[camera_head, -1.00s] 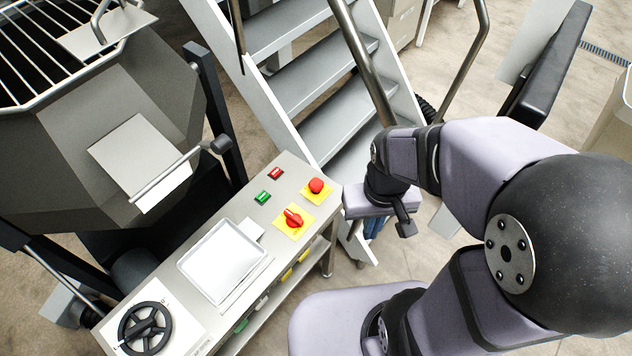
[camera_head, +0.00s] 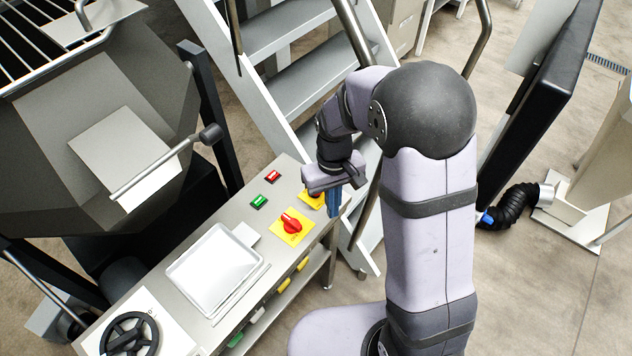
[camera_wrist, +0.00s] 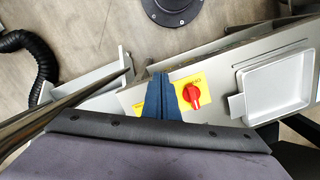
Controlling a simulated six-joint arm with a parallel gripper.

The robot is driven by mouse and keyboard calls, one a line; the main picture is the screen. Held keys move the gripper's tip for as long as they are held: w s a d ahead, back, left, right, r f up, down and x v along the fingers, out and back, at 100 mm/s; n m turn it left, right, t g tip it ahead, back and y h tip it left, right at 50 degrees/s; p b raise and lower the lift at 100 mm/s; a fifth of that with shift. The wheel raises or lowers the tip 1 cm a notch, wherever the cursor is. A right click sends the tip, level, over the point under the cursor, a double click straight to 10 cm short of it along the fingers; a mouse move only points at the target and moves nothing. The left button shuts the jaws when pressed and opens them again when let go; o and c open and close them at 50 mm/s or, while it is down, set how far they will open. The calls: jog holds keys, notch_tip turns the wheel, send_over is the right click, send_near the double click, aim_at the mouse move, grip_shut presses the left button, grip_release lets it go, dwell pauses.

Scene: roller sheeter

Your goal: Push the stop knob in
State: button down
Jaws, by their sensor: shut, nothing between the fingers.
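My gripper (camera_head: 334,211), with blue fingers, is shut and empty, over the panel's right end next to the knob. It also shows in the wrist view (camera_wrist: 161,77). I cannot tell whether it touches the knob.
A red rotary switch (camera_head: 291,223) on its own yellow plate sits close by. Green (camera_head: 259,201) and red (camera_head: 272,176) buttons, a white tray (camera_head: 214,268) and a black handwheel (camera_head: 129,335) are on the panel. Metal stairs (camera_head: 290,80) stand behind.

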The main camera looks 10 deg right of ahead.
jog(key=w+a+r+n, duration=0.1)
jog(key=w+r+n, duration=0.2)
jog(key=n, duration=0.5)
jog(key=w+r+n, duration=0.3)
jog(key=w+n, duration=0.2)
jog(key=n, duration=0.3)
jog(key=w+a+r+n+t, duration=0.1)
jog(key=w+r+n, duration=0.2)
jog(key=n, duration=0.4)
jog(key=shift+w+a+n, duration=0.3)
jog(key=shift+w+n, duration=0.1)
jog(key=shift+w, duration=0.25)
jog(key=shift+f, duration=0.1)
notch_tip(320, 180, down, 14)
jog(key=p, duration=0.4)
jog(key=shift+p, duration=0.3)
